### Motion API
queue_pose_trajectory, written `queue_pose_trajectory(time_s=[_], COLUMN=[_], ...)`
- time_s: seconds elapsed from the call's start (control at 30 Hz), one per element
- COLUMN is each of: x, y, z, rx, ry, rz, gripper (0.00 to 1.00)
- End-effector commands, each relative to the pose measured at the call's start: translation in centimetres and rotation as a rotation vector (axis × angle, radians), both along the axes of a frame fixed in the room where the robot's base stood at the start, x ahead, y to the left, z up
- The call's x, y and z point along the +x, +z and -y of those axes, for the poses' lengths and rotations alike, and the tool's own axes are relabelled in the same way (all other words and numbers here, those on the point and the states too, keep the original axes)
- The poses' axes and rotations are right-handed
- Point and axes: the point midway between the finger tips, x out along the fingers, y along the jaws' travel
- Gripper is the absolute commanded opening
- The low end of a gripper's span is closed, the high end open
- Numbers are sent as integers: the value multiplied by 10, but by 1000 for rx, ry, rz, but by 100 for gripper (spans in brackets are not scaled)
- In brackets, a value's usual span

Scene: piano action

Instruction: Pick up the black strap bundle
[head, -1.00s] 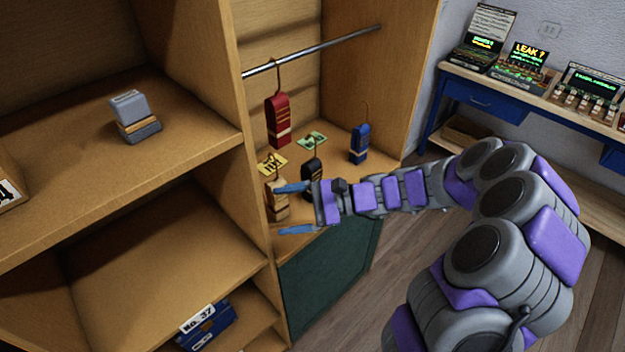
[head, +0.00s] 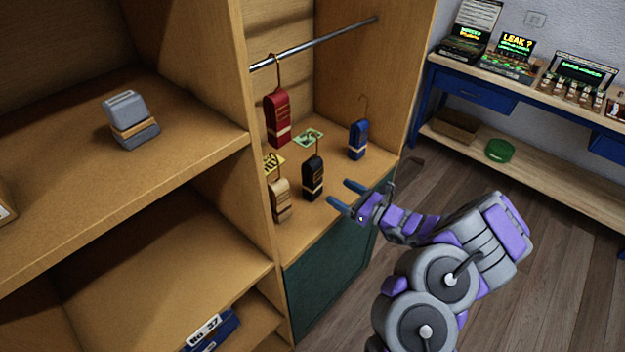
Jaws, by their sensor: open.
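The black strap bundle (head: 313,179) stands upright on the wooden cabinet shelf, with a tan band round its lower part and a hook rising from its top. It is in the middle of the head view, fully visible. My gripper (head: 343,193) is open and empty, to the right of the black bundle and a little lower in the picture, near the shelf's front edge. Its two blue fingers point left toward the bundle and are apart from it.
A tan bundle (head: 281,200) stands close left of the black one. A blue bundle (head: 358,140) stands behind to the right. A red bundle (head: 278,118) hangs from the metal rod (head: 320,42). A green card (head: 308,138) and yellow card (head: 273,164) lie behind.

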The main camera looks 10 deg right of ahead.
Motion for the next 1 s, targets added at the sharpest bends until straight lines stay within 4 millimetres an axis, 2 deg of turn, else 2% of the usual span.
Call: queue_pose_trajectory(time_s=[0.2,0.4,0.67,0.83,1.0], x=[33,56,69,85,99], y=[-2,-1,0,1,2], z=[-33,-51,-62,-81,-92], rx=[-2,-2,-2,-2,-1], ry=[7,4,4,6,3], rz=[1,1,3,3,2], gripper=[83,83,83,83,83])
